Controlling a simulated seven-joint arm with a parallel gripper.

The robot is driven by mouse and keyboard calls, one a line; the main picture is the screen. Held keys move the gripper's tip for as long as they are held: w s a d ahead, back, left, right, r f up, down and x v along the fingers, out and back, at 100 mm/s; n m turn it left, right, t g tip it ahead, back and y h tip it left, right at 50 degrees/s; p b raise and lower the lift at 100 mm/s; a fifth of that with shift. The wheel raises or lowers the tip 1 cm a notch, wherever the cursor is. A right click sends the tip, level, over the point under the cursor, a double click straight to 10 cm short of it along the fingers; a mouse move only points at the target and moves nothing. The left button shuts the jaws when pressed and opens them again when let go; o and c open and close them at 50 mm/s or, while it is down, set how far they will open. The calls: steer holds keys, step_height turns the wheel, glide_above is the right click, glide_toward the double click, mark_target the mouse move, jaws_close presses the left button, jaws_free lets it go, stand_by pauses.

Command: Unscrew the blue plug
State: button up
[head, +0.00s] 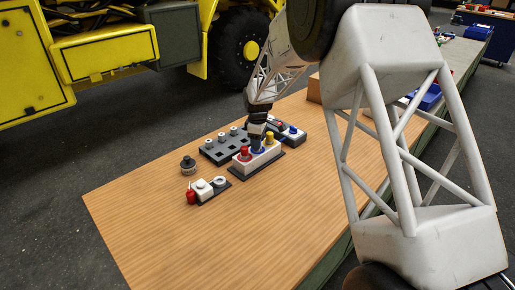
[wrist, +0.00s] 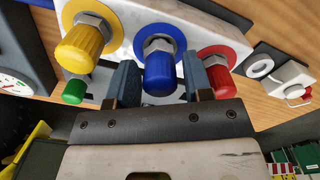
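The blue plug (wrist: 160,74) sits upright in a grey nut on a blue ring, in the middle of a white block (head: 243,167). In the head view only a little blue shows beneath my gripper (head: 257,146). In the wrist view my gripper (wrist: 160,82) has one dark blue finger on each side of the blue plug. The fingers are spread, with a thin gap showing at the plug's right side; contact on the left is unclear. A yellow plug (wrist: 82,48) and a red plug (wrist: 220,72) stand on either side in the same block.
A dark plate with several sockets (head: 222,150) lies behind the block. The front of the wooden table (head: 210,245) is clear.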

steer(key=shift+o, duration=0.4)
steer(key=m, duration=0.5)
steer(key=shift+m, duration=0.4)
steer(key=m, duration=0.6)
steer(key=shift+m, duration=0.3)
steer(key=m, duration=0.5)
steer(key=shift+m, duration=0.4)
steer(key=m, duration=0.5)
steer(key=shift+m, duration=0.4)
